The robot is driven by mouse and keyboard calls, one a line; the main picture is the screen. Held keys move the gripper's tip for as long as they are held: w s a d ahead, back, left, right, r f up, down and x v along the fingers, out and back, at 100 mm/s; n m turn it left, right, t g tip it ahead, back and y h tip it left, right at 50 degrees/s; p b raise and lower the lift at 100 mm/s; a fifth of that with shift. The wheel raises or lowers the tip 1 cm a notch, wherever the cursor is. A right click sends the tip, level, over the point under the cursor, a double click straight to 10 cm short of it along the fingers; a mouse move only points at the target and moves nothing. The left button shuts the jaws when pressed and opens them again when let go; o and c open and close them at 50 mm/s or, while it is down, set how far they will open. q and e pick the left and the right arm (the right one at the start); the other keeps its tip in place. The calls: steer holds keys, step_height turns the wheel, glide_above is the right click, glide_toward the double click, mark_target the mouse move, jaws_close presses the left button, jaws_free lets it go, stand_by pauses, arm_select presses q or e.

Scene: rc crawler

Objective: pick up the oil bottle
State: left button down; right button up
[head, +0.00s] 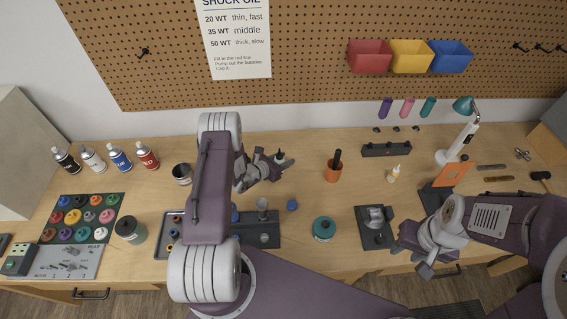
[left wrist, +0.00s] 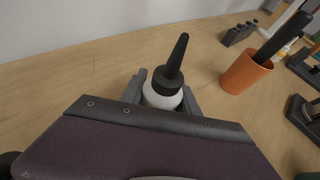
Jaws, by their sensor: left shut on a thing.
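A white bottle with a long black nozzle cap (left wrist: 166,88) stands between the fingers of my left gripper (left wrist: 163,98) in the left wrist view. The gripper is shut on it. In the head view, the bottle's dark tip (head: 280,154) shows at the end of my left gripper (head: 268,169), above the back half of the bench. The gripper and arm hide most of its body there. A small pale bottle with an orange tip (head: 394,174) stands farther right. My right gripper (head: 426,264) is over the front edge of the bench; its opening is unclear.
An orange cup with dark handles (head: 333,172) stands right of the held bottle. A teal-lidded jar (head: 323,229) and a dark stand (head: 374,239) are nearer the front. Spray cans (head: 120,158) stand at the left. Bare bench lies around the cup.

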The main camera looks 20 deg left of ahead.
arm_select(q)
steer(key=r, duration=0.1)
steer(key=r+b, duration=0.1)
steer(key=shift+d+r, duration=0.35)
steer(key=shift+r, duration=0.05)
steer(key=s+d+r+b, duration=0.1)
steer(key=d+r+b, duration=0.1)
steer(key=d+r, duration=0.4)
steer(key=d, duration=0.5)
steer(key=shift+s+r, duration=0.2)
steer(key=shift+r, duration=0.2)
steer(key=shift+f, duration=0.1)
